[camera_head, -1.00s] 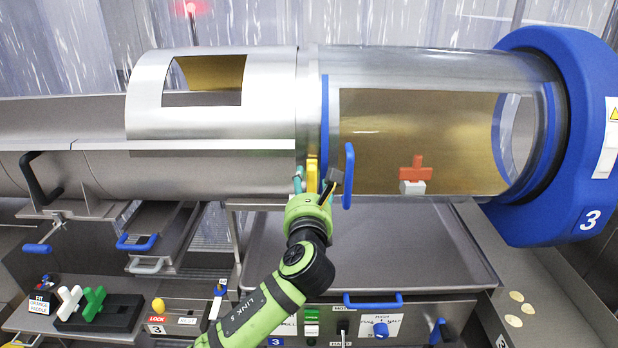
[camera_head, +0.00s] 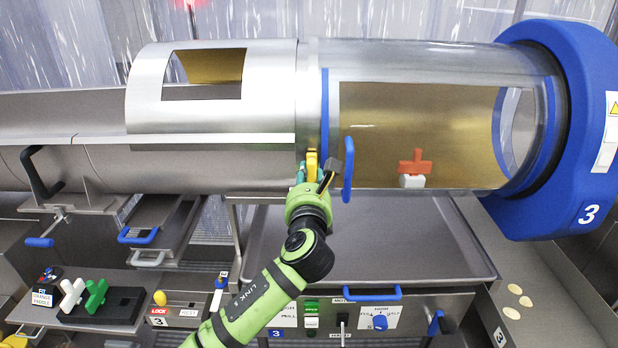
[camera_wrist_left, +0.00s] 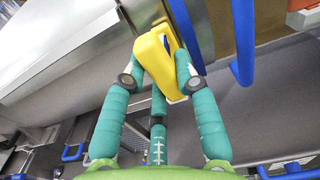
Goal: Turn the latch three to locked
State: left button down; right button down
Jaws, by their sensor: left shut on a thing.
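The yellow latch (camera_head: 311,164) sits low on the metal collar of drum three, beside its blue rim band. Its yellow handle fills the middle of the left wrist view (camera_wrist_left: 155,55). My left gripper (camera_head: 312,186) comes up from below and is shut on the latch, with teal fingers on both sides of it in the wrist view (camera_wrist_left: 160,85). Part of the latch is hidden by the fingers in the head view, and its lock marking cannot be read. My right gripper is not in view.
A blue door handle (camera_head: 348,170) hangs close to the right of my left gripper. The clear drum (camera_head: 420,95) shows an orange-and-white piece (camera_head: 412,168) at its lower front. Below are a grey tray (camera_head: 400,235) and a control panel with a blue handle (camera_head: 372,294).

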pick_arm(q)
jog(key=shift+n, duration=0.3)
jog(key=n, duration=0.3)
jog(key=shift+d+f+n+b, duration=0.1)
jog(key=shift+n+b, duration=0.25)
jog(key=shift+n, duration=0.05)
jog(key=n+b, duration=0.1)
jog(key=n, duration=0.3)
jog(key=shift+d, duration=0.15)
jog(key=n+b, duration=0.2)
jog(key=n, duration=0.3)
jog(key=shift+d, duration=0.15)
jog(key=shift+d+n+b, duration=0.1)
jog(key=shift+n+b, duration=0.6)
jog(key=shift+n, duration=1.5)
jog(key=c, duration=0.9)
grip_release()
jog(key=shift+c, duration=0.2)
